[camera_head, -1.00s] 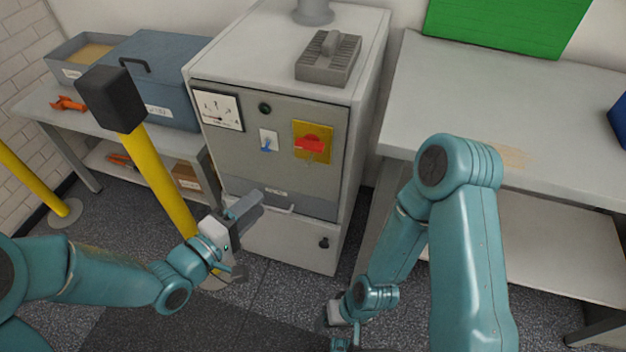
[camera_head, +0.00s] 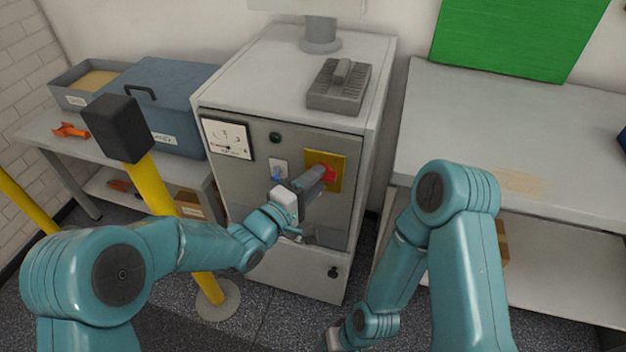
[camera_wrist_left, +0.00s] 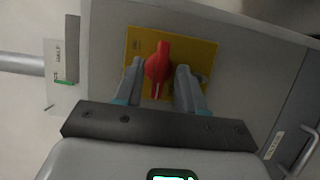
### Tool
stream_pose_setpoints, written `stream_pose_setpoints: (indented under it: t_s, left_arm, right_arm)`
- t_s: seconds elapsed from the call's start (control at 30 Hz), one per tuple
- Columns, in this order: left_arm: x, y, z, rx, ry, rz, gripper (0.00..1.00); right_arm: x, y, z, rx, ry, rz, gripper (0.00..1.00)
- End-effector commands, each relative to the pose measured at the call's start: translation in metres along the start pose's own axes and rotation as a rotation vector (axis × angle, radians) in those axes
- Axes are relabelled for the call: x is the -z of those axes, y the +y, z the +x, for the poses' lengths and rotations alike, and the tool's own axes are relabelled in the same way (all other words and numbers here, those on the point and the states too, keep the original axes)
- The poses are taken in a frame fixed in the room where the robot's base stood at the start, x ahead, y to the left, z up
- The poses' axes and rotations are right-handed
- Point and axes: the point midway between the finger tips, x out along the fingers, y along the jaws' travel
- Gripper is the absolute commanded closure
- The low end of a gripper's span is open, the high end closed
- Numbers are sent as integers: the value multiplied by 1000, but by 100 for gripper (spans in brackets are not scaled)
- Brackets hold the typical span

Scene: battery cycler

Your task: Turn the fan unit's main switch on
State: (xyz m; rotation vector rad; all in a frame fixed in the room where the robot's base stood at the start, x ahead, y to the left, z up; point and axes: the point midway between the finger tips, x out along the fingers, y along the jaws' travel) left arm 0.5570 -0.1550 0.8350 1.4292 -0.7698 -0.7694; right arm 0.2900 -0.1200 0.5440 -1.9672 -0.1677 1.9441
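The main switch is a red rotary handle (camera_head: 328,174) on a yellow plate (camera_head: 338,163), on the grey front panel of the cabinet. In the left wrist view the red handle (camera_wrist_left: 158,65) stands between my two fingers, with its grip pointing up and down in that picture, on the yellow plate (camera_wrist_left: 203,52). My left gripper (camera_head: 318,178) is at the switch, and its fingers partly hide the handle in the head view. In the left wrist view my left gripper (camera_wrist_left: 161,78) is open, with gaps between fingers and handle.
On the panel are a dial gauge (camera_head: 227,138), a dark green round lamp (camera_head: 275,137) and a small blue switch (camera_head: 278,173). A black-topped yellow post (camera_head: 165,190) stands left of the cabinet, close to my left arm. A workbench (camera_head: 520,130) is at the right.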

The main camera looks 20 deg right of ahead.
Motion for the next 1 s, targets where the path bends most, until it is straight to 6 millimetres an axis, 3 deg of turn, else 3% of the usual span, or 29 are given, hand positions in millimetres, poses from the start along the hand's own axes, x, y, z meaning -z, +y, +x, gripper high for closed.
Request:
stream_pose_setpoints:
  t_s: [0.3, 0.4, 0.43, 0.77, 1.0]
  left_arm:
    - [3, 0, 3, 1, 1, 1, 61]
    - [4, 0, 3, 1, 1, 1, 93]
    - [4, 0, 3, 1, 1, 1, 100]
    - [4, 0, 3, 8, 1, 19, 100]
    - [4, 1, 3, 51, 2, 125, 100]
  right_arm:
    - [0, 0, 0, 0, 0, 0, 39]
    - [0, 0, 0, 0, 0, 0, 39]
    - [0, 0, 0, 0, 0, 0, 39]
    - [0, 0, 1, 0, 0, 0, 39]
    - [0, 1, 4, 0, 0, 0, 39]
